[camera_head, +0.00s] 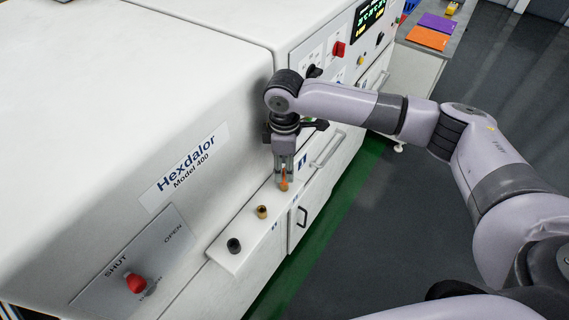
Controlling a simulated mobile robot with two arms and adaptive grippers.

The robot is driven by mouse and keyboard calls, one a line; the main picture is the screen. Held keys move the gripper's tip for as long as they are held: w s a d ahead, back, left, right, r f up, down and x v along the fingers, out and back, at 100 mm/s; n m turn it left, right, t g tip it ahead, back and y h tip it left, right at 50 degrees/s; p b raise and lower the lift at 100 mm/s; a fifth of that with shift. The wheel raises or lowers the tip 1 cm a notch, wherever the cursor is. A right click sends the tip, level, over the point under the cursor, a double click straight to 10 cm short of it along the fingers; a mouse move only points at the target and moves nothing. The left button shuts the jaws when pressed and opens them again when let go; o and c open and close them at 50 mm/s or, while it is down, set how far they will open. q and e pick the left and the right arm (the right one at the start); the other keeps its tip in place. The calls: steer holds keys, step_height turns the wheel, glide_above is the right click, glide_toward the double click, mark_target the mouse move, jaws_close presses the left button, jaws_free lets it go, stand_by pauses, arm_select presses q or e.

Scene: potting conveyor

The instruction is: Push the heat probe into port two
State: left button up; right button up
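A small orange piece (284,184), which looks like the heat probe, shows between and just below the fingertips of my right gripper (285,176). The gripper points down and its fingers look shut on this piece. It is over the far end of a narrow white ledge (245,235) on the machine's front. A brass-coloured fitting (262,212) and a black round fitting (234,245) stand on the ledge nearer to me. I cannot tell whether the orange piece touches the ledge or sits in a port there. The small blue labels are too small to read surely. My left gripper is not in view.
The white machine (140,100) marked Hexdalor Model 400 fills the left. A panel with a red knob (136,283) is at the lower left. A control panel with a red switch (338,49) is behind my arm. Handles (327,150) stick out beside the ledge. The floor at right is clear.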

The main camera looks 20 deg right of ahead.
mark_target(284, 170)
step_height(284, 170, up, 12)
steer(key=shift+f, duration=0.15)
stand_by(0.6)
